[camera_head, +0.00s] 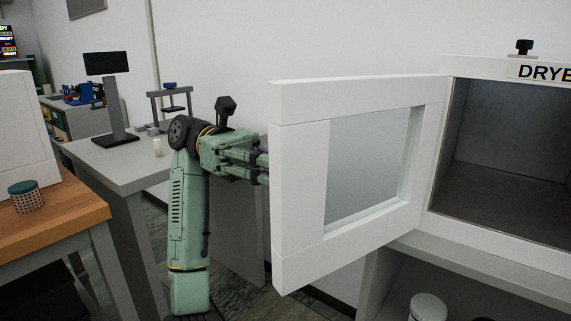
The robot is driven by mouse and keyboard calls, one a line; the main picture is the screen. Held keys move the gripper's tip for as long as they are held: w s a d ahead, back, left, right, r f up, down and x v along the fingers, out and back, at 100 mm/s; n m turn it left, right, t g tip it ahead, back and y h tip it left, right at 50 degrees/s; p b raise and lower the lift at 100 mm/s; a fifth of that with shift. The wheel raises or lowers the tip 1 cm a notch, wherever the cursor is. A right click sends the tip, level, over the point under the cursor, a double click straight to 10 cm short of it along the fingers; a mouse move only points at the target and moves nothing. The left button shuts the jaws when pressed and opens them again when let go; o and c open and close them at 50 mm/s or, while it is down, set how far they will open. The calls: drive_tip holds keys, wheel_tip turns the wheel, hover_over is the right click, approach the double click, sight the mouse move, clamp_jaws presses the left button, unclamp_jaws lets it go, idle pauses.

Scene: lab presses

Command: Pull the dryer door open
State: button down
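The dryer (491,67) is a white box at the right with its dark, empty-looking chamber showing. Its white door (295,195), with a glass pane (365,163), stands swung wide open to the left, hinged at the left side of the opening. My green arm rises at the left of the door. My gripper (262,167) reaches to the door's free edge from behind, and its fingertips are hidden by the door frame. The door's handle is not visible, so I cannot tell whether the fingers hold it.
A wooden-topped table (60,225) with a green-lidded jar (26,196) stands at the left. Behind it, a grey table (125,163) carries a monitor (107,65) and a small press (170,102). A white round container (428,307) sits below the dryer. A wall is behind my arm.

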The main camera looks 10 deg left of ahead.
drive_tip(key=shift+w+a, duration=0.1)
drive_tip(key=shift+a, duration=0.05)
drive_tip(key=c, duration=1.9)
unclamp_jaws()
